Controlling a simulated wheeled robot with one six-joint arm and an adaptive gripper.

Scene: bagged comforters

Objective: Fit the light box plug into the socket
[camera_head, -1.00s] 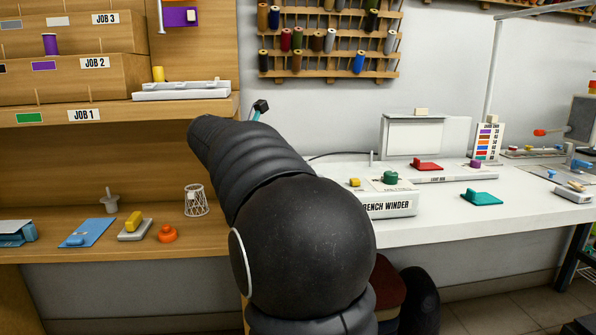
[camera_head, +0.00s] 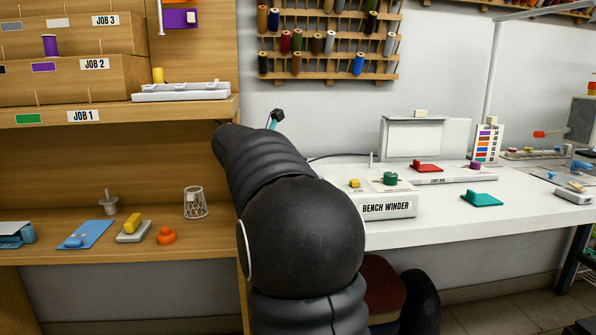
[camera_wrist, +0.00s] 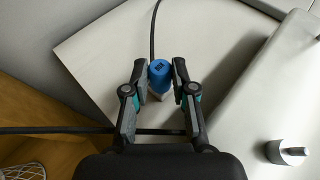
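In the wrist view a blue plug (camera_wrist: 160,72) with a dark mark on top and a paler lower part sits between my fingertips. My gripper (camera_wrist: 161,76) appears shut on its sides. A black cable (camera_wrist: 154,25) runs from behind the plug to the top edge. In the head view only a fingertip of my gripper (camera_head: 276,117) shows behind my arm, above the left end of the white bench; the plug is hidden there. The light box (camera_head: 466,178) is a low white unit with a pale upright panel (camera_head: 413,138) behind it. I cannot make out the socket.
The white bench (camera_head: 440,228) holds the bench winder (camera_head: 386,207), a red piece (camera_head: 426,166) and a teal piece (camera_head: 481,199). The wooden shelf unit (camera_head: 120,165) stands at left. A dark cable (camera_head: 335,156) lies along the bench's back.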

